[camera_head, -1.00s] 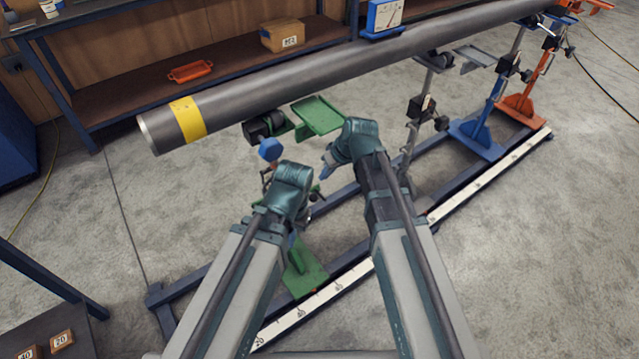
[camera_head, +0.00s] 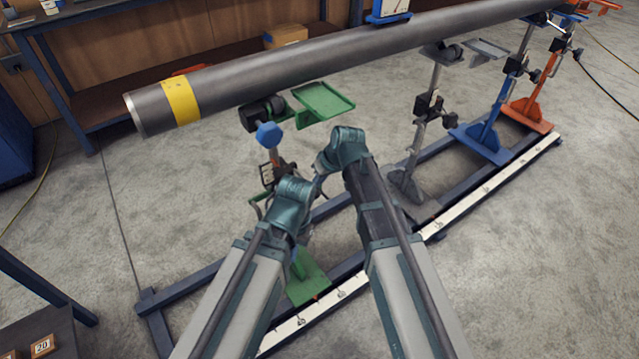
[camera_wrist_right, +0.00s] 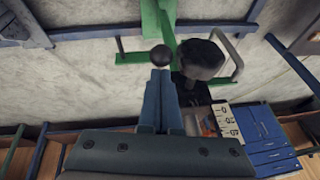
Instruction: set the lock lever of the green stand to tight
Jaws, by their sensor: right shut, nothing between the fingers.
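The green stand carries a roller (camera_head: 262,113) and a green bracket (camera_head: 322,103) under the pipe; its foot (camera_head: 308,280) is on the floor rail. A blue knob (camera_head: 268,135) tops its upright. My right gripper (camera_head: 319,178) is low beside the stand; in the right wrist view its blue fingers (camera_wrist_right: 160,75) are shut and empty. A black ball knob (camera_wrist_right: 162,55) appears right at the fingertips; contact is unclear. A larger black knob (camera_wrist_right: 203,60) is beside it. My left gripper (camera_head: 291,200) is in front of the stand's middle, its fingers hidden. The lever's setting cannot be read.
The grey pipe (camera_head: 300,68) with a yellow band (camera_head: 181,100) runs overhead. Grey (camera_head: 425,110), blue (camera_head: 480,138) and orange (camera_head: 528,112) stands line the rail to the right. A white scale (camera_head: 460,213) runs along the rail.

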